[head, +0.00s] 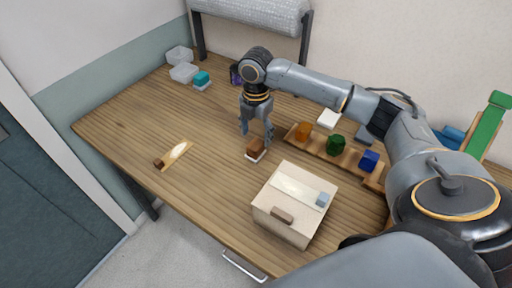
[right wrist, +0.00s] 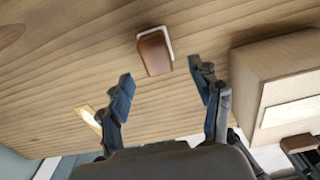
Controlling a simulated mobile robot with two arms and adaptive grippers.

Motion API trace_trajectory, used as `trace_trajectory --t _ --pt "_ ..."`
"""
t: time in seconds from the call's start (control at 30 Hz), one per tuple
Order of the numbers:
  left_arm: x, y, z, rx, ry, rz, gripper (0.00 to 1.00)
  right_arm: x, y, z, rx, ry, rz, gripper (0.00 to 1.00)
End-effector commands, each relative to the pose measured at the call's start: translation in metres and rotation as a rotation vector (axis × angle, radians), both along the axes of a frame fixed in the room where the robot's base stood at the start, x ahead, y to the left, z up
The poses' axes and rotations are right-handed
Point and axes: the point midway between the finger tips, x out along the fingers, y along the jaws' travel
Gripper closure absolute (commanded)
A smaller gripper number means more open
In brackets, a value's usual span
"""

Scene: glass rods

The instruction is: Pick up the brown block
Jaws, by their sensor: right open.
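The brown block (head: 255,147) sits on a small white base on the wooden table, near the middle in the head view. It also shows in the right wrist view (right wrist: 154,54), ahead of the fingertips and between their lines. My right gripper (head: 257,137) points down just over and beside the block in the head view. In the right wrist view its two fingers (right wrist: 166,90) are spread wide with nothing between them. I cannot tell whether a finger touches the block. My left gripper is not in view.
A pale wooden box (head: 290,222) with a brown handle stands close in front. A wooden rack (head: 348,157) holds orange, green (head: 336,144) and blue (head: 368,160) blocks to the right. A small brown piece (head: 158,163) and a light strip lie left. The left tabletop is mostly free.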

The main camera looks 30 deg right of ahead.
Motion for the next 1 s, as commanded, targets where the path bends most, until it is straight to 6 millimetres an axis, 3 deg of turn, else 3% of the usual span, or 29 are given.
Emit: trace_trajectory --t 0.27,0.5,0.8,1.0 --pt "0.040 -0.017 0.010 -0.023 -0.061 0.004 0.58 0.001 -0.001 -0.022 0.000 0.003 0.000 0.36" --pt "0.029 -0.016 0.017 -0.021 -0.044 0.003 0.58 0.004 -0.003 -0.056 0.000 0.001 0.001 0.36" --pt "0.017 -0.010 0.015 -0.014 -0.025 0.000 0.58 0.005 -0.003 -0.062 -0.001 -0.001 0.001 0.36" --pt "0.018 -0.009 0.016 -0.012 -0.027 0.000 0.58 0.005 -0.003 -0.061 -0.001 -0.001 0.001 0.77"
